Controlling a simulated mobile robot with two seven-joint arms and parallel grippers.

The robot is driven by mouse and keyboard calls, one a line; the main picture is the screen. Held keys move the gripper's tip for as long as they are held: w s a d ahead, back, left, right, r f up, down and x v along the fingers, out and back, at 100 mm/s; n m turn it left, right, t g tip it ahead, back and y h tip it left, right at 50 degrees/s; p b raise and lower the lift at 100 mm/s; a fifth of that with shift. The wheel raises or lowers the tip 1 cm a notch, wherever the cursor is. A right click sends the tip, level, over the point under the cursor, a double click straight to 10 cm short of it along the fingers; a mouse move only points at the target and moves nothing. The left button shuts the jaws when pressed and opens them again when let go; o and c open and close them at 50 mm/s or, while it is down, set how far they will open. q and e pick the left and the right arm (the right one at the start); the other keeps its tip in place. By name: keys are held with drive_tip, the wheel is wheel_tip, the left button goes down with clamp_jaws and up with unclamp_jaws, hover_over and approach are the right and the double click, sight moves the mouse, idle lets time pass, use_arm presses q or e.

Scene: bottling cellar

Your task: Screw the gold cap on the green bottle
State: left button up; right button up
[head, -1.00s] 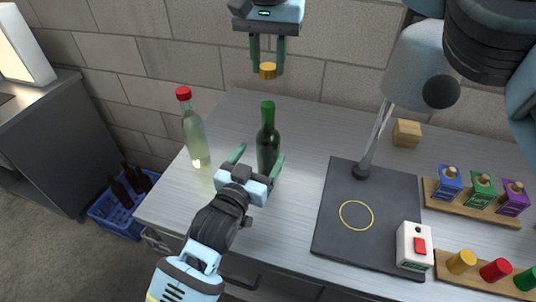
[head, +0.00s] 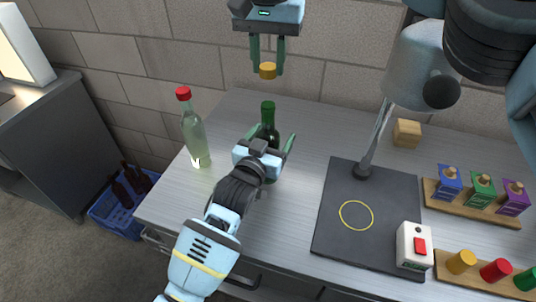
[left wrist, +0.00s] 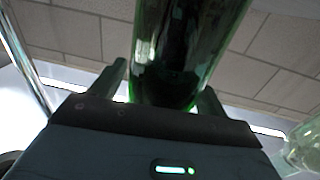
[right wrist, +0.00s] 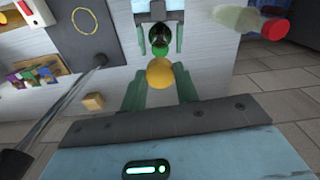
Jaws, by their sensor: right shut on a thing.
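The green bottle (head: 268,113) stands upright on the workbench; no gold cap is on it. My left gripper (head: 271,137) is open, with its fingers on either side of the bottle's body. In the left wrist view the bottle (left wrist: 175,60) stands between the fingers, close to the palm; whether they touch it I cannot tell. My right gripper (head: 267,68) points down, shut on the gold cap (head: 267,71), above and apart from the bottle. In the right wrist view the cap (right wrist: 159,73) sits between the fingertips, with the bottle (right wrist: 160,40) beyond it.
A clear bottle with a red cap (head: 194,130) stands left of the green one. To the right are a dark mat (head: 335,235) with a lamp (head: 375,135), a white box with a red button (head: 414,247), a wooden block (head: 407,133) and racks of coloured pieces. A blue crate (head: 108,213) is on the floor.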

use_arm(q)
drive_tip(key=c, duration=1.3)
use_arm(e)
hover_over(268, 104)
drive_tip(key=shift+f, duration=2.6)
drive_tip(key=shift+f, duration=1.35)
use_arm(q)
clamp_jaws()
use_arm(e)
drive_tip(key=o, duration=0.9)
